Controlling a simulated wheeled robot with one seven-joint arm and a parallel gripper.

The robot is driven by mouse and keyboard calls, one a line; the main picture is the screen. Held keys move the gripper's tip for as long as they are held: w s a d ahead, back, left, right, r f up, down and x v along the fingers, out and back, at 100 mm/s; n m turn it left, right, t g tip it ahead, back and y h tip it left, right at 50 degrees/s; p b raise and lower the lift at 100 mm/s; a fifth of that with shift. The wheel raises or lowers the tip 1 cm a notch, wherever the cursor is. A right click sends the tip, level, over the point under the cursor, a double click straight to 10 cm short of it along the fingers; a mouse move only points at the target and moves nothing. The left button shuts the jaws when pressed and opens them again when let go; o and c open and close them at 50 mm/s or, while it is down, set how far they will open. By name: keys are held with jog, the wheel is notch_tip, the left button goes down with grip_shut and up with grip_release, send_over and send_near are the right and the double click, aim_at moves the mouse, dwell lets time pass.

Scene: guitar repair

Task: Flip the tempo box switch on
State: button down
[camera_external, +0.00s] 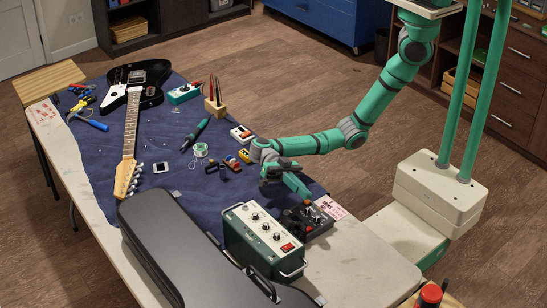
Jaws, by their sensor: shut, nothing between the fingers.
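My gripper (304,192) is shut and empty, its fingers pointing down and right just above a black box (319,227) with knobs and a small red part. I cannot tell whether the fingertips touch this box. A green box (262,242) with a pale top panel, black knobs and a red switch (287,247) stands beside it, left and nearer the camera. No label is readable, so I cannot tell which is the tempo box. The switch positions are too small to make out, and the gripper partly hides the black box.
A black guitar (130,125) lies on the blue cloth (170,140) at left. A dark guitar case (185,250) lies along the front edge. Small pedals, pliers, a tape roll (201,150) and a blue hammer (90,122) are scattered about. The table's near right corner (365,262) is clear.

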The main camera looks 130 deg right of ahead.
jog(key=d+f+m+g+h, duration=0.1)
jog(key=d+f+h, duration=0.2)
jog(key=d, duration=0.5)
jog(key=shift+w, duration=0.2)
jog(key=shift+a, duration=0.15)
send_over(301, 225)
jog(key=shift+s+d+f, duration=0.1)
jog(key=shift+s+f, duration=0.1)
jog(key=shift+f, duration=0.4)
jog(key=shift+s+d+f, duration=0.1)
jog(key=shift+s+f, duration=0.1)
jog(key=shift+f, duration=0.35)
jog(key=f, duration=0.3)
jog(key=shift+w+a, duration=0.3)
jog(key=shift+a, duration=0.05)
jog(key=shift+w+f, duration=0.1)
jog(key=shift+f, duration=0.45)
